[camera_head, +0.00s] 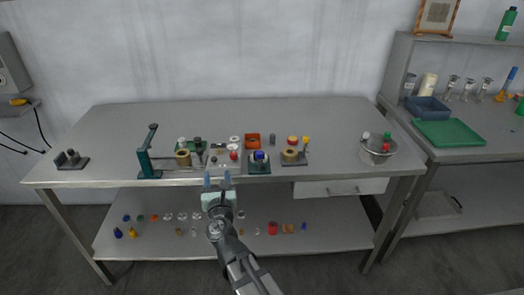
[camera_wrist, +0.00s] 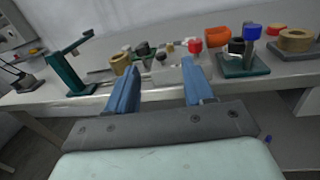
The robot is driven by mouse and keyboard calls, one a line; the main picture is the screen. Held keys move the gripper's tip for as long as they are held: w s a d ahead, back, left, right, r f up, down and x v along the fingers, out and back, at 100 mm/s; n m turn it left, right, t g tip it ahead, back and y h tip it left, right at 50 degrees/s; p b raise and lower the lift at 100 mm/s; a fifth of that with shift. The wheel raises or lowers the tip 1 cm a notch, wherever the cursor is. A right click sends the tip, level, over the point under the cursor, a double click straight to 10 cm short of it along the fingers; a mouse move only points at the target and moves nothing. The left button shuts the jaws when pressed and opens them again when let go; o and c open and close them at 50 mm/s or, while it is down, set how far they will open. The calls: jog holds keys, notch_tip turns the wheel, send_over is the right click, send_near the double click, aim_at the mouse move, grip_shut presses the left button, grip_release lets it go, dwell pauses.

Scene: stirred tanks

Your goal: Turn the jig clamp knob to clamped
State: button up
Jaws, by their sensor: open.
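My gripper (camera_head: 217,179) is open and empty in front of the bench's front edge. Its two blue fingers also show in the wrist view (camera_wrist: 160,70), spread apart and touching nothing. A dark green block (camera_head: 259,169) carries a black part with a blue knob-like top (camera_head: 258,155), right of my gripper; the blue top also shows in the wrist view (camera_wrist: 252,31). A red knob-like part (camera_head: 233,155) stands just beyond my fingers. I cannot tell for sure which of these is the jig clamp knob, nor its setting.
A teal lever press (camera_head: 148,160) stands left of my gripper, beside a tan ring (camera_head: 183,157). Another tan ring (camera_head: 290,155) sits on a dark plate to the right. An orange bin (camera_head: 253,140) is behind. The bench's back is clear.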

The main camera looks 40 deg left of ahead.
jog(key=a, duration=0.2)
jog(key=m+t+h, duration=0.6)
jog(key=m+h, duration=0.1)
jog(key=h, duration=0.3)
send_near(260, 159)
jog(key=x, duration=0.4)
jog(key=r+x, duration=0.1)
jog(key=x, duration=0.3)
jog(key=r+x, duration=0.1)
jog(key=x, duration=0.4)
jog(key=shift+s+a, duration=0.1)
jog(key=shift+a, duration=0.25)
jog(key=c, duration=1)
jog(key=shift+o, duration=0.2)
